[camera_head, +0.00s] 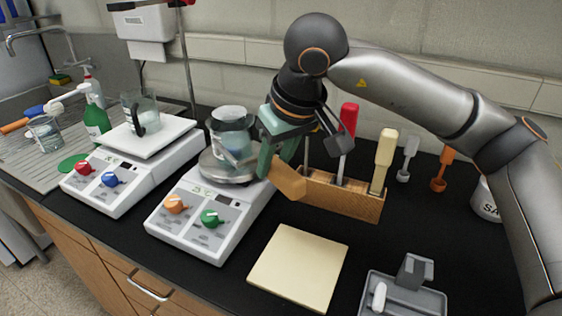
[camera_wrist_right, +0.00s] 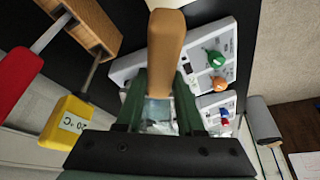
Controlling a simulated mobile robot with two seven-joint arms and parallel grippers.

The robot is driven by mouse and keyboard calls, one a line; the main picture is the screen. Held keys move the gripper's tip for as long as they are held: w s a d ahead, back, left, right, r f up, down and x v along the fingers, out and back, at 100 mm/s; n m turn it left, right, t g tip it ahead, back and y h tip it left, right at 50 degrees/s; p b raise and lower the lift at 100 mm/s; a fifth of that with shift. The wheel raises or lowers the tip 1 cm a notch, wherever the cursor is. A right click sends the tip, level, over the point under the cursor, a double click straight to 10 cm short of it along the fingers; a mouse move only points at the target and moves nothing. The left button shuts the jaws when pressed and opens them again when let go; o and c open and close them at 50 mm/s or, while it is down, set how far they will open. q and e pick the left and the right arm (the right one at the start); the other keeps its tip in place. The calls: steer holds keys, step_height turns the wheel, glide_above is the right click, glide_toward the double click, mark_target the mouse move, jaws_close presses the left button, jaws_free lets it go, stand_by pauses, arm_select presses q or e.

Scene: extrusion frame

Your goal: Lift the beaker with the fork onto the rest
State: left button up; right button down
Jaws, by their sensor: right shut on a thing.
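The glass beaker (camera_head: 233,143) with clear liquid stands on the round plate of the right-hand heater (camera_head: 208,222). My right gripper (camera_head: 276,145), with green fingers, is just right of the beaker and shut on the fork's tan wooden handle (camera_head: 287,178). The handle (camera_wrist_right: 166,48) sticks out beyond the fingers (camera_wrist_right: 160,100) in the right wrist view. The fork's prongs are hidden, so I cannot tell whether they touch the beaker. A cream square pad (camera_head: 298,267), perhaps the rest, lies bare in front. My left gripper is not in view.
A wooden rack (camera_head: 340,196) with red- and cream-handled thermometers stands close right of the gripper. A second heater (camera_head: 132,160) with a glass vessel is at left. A grey tray (camera_head: 405,297) sits at front right.

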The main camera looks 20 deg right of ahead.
steer(key=shift+w+a+r+p, duration=0.1)
steer(key=shift+w+a+p, duration=0.15)
steer(key=shift+w, duration=0.4)
steer(key=shift+w+a+p, duration=0.1)
steer(key=shift+w+p, duration=0.2)
steer(key=shift+w, duration=0.3)
steer(key=shift+w+a+p, duration=0.2)
steer(key=shift+w+p, duration=0.15)
steer(key=shift+w, duration=0.4)
steer(key=shift+w+a+p, duration=0.2)
steer(key=shift+w+p, duration=0.2)
steer(key=shift+w, duration=0.35)
steer(key=shift+w+a+p, duration=0.2)
steer(key=shift+w+p, duration=0.15)
steer(key=shift+w, duration=0.4)
steer(key=shift+r, duration=0.1)
steer(key=shift+r+p, duration=1.3)
steer(key=shift+r, duration=0.2)
steer(key=shift+r+p, duration=0.8)
steer(key=shift+r, duration=0.05)
